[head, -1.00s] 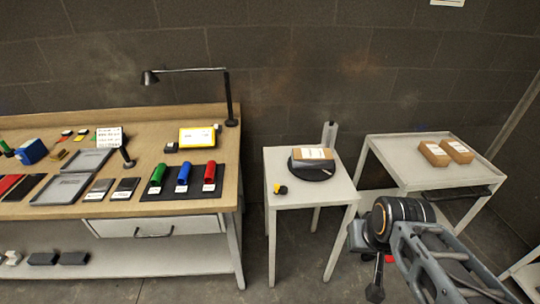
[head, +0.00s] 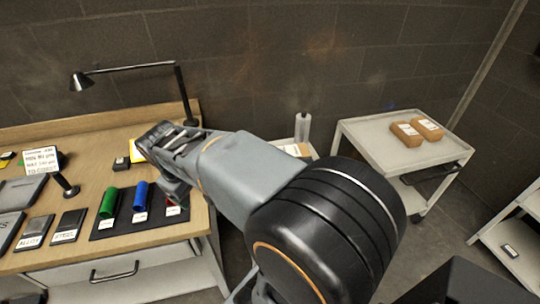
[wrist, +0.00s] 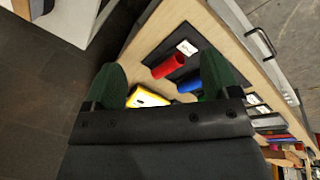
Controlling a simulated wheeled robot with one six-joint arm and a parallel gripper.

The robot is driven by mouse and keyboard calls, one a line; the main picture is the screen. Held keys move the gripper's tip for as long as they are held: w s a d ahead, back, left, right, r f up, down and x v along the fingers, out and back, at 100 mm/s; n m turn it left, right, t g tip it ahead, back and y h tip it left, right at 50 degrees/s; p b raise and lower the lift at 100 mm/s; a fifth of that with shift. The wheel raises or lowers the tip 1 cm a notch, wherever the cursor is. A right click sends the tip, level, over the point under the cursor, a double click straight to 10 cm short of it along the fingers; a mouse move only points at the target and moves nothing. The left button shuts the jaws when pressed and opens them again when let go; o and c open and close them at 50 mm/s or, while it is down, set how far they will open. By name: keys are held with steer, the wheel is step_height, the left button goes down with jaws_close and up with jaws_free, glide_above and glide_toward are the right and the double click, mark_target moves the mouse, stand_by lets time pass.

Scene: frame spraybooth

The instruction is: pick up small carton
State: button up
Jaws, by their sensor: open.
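Two brown cartons with white labels, the left one (head: 406,135) and the right one (head: 427,129), lie side by side on the grey trolley (head: 375,143). Part of another tan, white-labelled carton (head: 295,150) shows on the small white table, mostly hidden behind my arm. I cannot tell which is the small carton. My gripper (head: 158,150) is over the right part of the wooden bench, far left of the cartons. In the wrist view its green-padded fingers (wrist: 160,85) are apart, with nothing held between them. No carton is clear in the wrist view.
The wooden bench (head: 92,187) carries a green cylinder (head: 108,202), a blue cylinder (head: 141,195) and a red cylinder (wrist: 168,66) near my gripper. A yellow box (wrist: 147,97) lies close by. A desk lamp (head: 183,92) stands at the bench's back right.

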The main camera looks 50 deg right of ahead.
steer(key=o, duration=0.3)
steer(key=w+d+f+n+g+h+b, duration=0.1)
steer(key=w+d+f+n+g+h, duration=0.2)
steer(key=w+d, duration=0.5)
steer(key=d+g, duration=0.1)
steer(key=d, duration=0.3)
steer(key=shift+w+f, duration=0.15)
steer(key=shift+f, duration=0.15)
steer(key=w+d+f+n+g+h+b, duration=0.1)
steer(key=w+d+f+n+g+h, duration=0.15)
steer(key=d+f, duration=0.5)
steer(key=w+d+f+n+g+h, duration=0.2)
steer(key=d+f+g, duration=0.2)
steer(key=d, duration=0.6)
steer(key=x, duration=0.7)
steer(key=shift+s+d+p, duration=0.3)
steer(key=shift+d+p, duration=0.05)
steer(key=shift+p+x, duration=0.7)
steer(key=shift+x, duration=2.4)
